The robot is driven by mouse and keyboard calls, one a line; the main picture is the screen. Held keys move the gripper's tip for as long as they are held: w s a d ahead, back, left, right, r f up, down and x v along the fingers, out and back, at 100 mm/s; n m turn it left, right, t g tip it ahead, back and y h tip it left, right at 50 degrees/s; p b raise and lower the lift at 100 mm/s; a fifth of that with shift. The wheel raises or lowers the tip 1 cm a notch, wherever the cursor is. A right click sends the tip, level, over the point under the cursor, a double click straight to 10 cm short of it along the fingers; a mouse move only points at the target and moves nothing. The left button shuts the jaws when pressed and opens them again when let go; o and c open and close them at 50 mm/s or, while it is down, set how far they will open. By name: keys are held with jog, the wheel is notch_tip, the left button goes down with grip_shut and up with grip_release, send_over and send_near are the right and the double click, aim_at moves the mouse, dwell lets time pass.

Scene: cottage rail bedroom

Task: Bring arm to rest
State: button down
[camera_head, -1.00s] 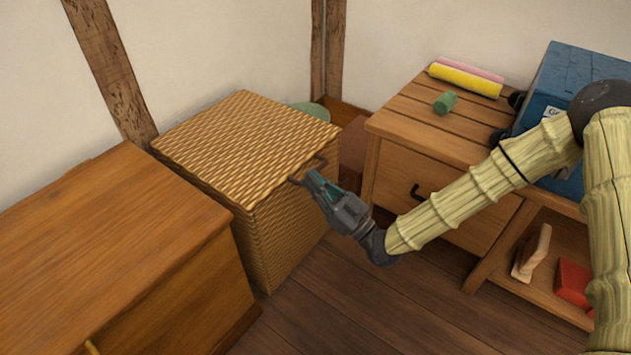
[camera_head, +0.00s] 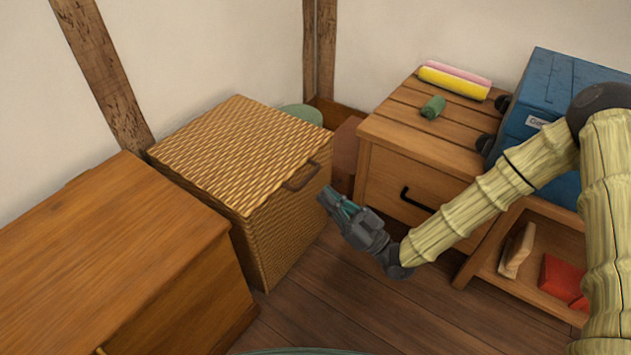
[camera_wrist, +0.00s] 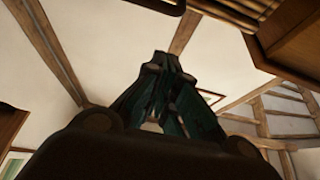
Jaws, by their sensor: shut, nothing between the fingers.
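My gripper (camera_head: 330,198) is shut and empty in the head view, at the end of my bent arm. It hangs in the air over the floor, just right of the wicker basket (camera_head: 232,150) and apart from its handle (camera_head: 302,176). The basket's lid is closed. In the wrist view my gripper (camera_wrist: 158,62) shows dark fingers close together, with walls, beams and the ceiling beyond.
A wooden chest (camera_head: 90,250) stands at the left. Wooden floor (camera_head: 340,300) is clear in front.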

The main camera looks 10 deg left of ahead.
jog(key=shift+p+v, duration=0.4)
jog(key=shift+v, duration=1.5)
jog(key=shift+f, duration=0.25)
jog(key=s+d+f+m+g+h, duration=0.2)
jog(key=s+d+f+m+h, duration=0.25)
jog(key=f, duration=0.65)
jog(key=s+d+f+m+g+h, duration=0.25)
jog(key=s+f+h, duration=0.45)
jog(key=f, duration=0.4)
jog(key=s+d+f+m+g+h+p, duration=0.1)
jog(key=s+d+f+m+g+h, duration=0.2)
jog(key=s+d, duration=0.4)
jog(key=s+d+f+m+g+h, duration=0.25)
jog(key=s+d+h, duration=0.25)
jog(key=s+d, duration=0.25)
notch_tip(320, 180, up, 39)
jog(key=s+d+p, duration=0.1)
jog(key=s+p, duration=0.1)
jog(key=p, duration=3.6)
jog(key=shift+s+d+r+g+h, duration=0.2)
jog(key=shift+d+g+h, duration=0.1)
jog(key=shift+g+h, duration=0.15)
